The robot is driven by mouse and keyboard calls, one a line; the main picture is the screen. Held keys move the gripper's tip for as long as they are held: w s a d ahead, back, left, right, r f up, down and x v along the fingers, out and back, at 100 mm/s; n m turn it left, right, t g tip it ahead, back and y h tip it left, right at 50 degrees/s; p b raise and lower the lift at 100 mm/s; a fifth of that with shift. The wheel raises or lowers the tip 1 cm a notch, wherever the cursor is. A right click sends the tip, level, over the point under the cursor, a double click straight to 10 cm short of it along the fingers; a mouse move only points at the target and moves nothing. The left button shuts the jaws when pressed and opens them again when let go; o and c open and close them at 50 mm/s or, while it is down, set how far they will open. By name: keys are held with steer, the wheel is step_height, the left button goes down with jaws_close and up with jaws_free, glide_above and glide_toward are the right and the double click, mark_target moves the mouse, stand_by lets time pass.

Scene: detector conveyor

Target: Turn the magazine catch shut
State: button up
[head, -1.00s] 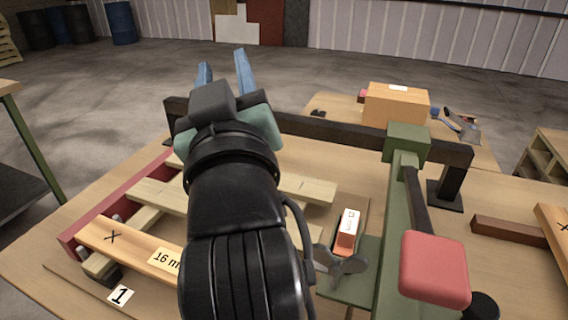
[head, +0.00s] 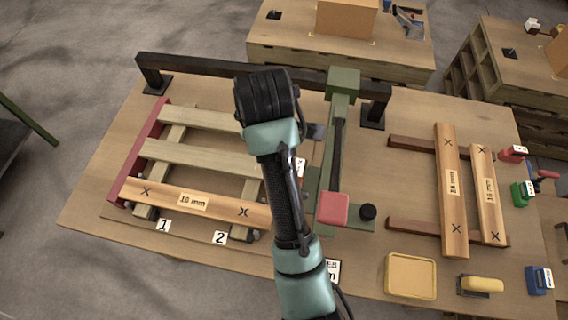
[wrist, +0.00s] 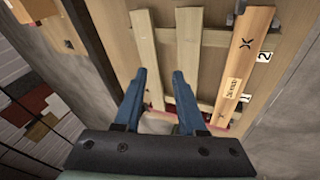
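The magazine catch does not show clearly now; my arm covers that area in the head view. Beside my arm, part of a green press-like tool (head: 340,95) with a red pad (head: 333,208) shows, along with a sliver of a white-and-orange block (head: 300,168). In the wrist view my gripper (wrist: 160,72) is open, its two blue fingers apart with nothing between them. It points toward the pale slats (wrist: 190,55) of the pallet frame, away from the tool. In the head view the fingers are hidden behind my wrist.
A dark rail (head: 215,72) runs along the bench's back. Two more boards (head: 452,185), a yellow tray (head: 410,276) and small coloured blocks (head: 522,194) are at right. Bare bench shows around the yellow tray.

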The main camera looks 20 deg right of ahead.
steer(key=s+r+n+g+y+p, duration=0.1)
steer(key=s+r+n+g+p, duration=0.15)
steer(key=s+g+p, duration=0.45)
steer(key=shift+m+t, duration=0.25)
steer(key=shift+t, duration=0.55)
steer(key=f, duration=0.4)
steer(key=s+f+b, duration=0.1)
steer(key=f, duration=0.3)
steer(key=s+d+f, duration=0.1)
steer(key=f, duration=0.4)
steer(key=shift+s, duration=0.15)
jaws_close()
